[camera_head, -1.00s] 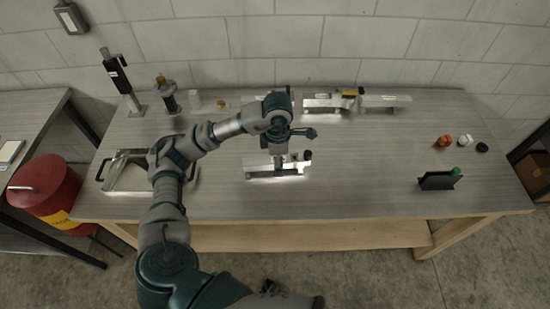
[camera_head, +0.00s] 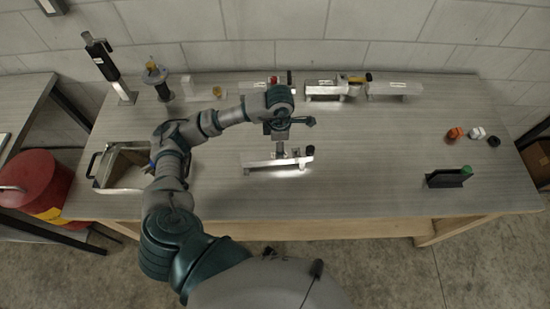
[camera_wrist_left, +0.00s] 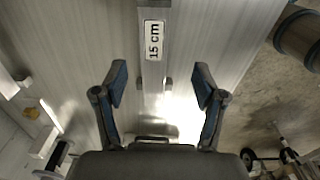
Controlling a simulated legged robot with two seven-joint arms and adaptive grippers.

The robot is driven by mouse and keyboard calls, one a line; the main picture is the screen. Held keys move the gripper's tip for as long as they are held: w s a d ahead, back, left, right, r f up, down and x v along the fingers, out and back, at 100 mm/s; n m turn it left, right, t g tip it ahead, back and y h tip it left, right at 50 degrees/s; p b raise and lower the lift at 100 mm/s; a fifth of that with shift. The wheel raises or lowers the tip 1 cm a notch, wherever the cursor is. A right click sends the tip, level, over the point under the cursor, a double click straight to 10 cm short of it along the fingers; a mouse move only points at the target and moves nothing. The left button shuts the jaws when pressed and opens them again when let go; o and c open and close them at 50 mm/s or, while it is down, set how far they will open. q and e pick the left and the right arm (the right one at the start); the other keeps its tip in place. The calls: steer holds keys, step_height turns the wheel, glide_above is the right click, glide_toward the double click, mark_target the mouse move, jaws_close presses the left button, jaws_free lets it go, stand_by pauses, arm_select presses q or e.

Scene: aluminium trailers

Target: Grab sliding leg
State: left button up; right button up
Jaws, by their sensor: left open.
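A small aluminium trailer part (camera_head: 258,164) lies on the bench near its middle, with a dark knob (camera_head: 310,150) at its right end. My left gripper (camera_head: 281,149) is above it, pointing down. In the left wrist view, my left gripper (camera_wrist_left: 160,88) is open. A narrow metal bar labelled "15 cm" (camera_wrist_left: 153,65) runs between its spread fingers, with a visible gap on both sides. This bar looks like the sliding leg. Its lower end is hidden by glare and the gripper body. My right gripper does not show.
More aluminium parts (camera_head: 394,89) stand along the back wall. A metal tray (camera_head: 125,168) is at the left of the bench (camera_head: 360,190). A black block with a green knob (camera_head: 449,178) and several small caps (camera_head: 478,132) are at the right. A red can (camera_head: 38,180) stands left.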

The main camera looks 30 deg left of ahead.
mark_target(273, 155)
arm_select(q)
steer(key=f, duration=0.3)
steer(key=shift+w+a+f, duration=0.1)
steer(key=shift+a, duration=0.15)
steer(key=f, duration=0.1)
steer(key=a+f, duration=0.2)
steer(key=f, duration=0.1)
steer(key=shift+s+a+p, duration=0.25)
steer(key=shift+s+p, duration=0.05)
steer(key=shift+p, duration=0.1)
steer(key=shift+d+f, duration=0.25)
steer(key=shift+f, duration=0.7)
steer(key=shift+d+f, duration=0.2)
steer(key=shift+d, duration=0.05)
steer(key=shift+w+d, duration=0.1)
steer(key=shift+d, duration=0.2)
steer(key=shift+r, duration=0.1)
steer(key=shift+c, duration=1.4)
steer(key=c, duration=0.4)
steer(key=shift+a, duration=0.25)
steer(key=c, duration=0.4)
steer(key=shift+a, duration=0.15)
jaws_close()
steer(key=shift+a, duration=0.1)
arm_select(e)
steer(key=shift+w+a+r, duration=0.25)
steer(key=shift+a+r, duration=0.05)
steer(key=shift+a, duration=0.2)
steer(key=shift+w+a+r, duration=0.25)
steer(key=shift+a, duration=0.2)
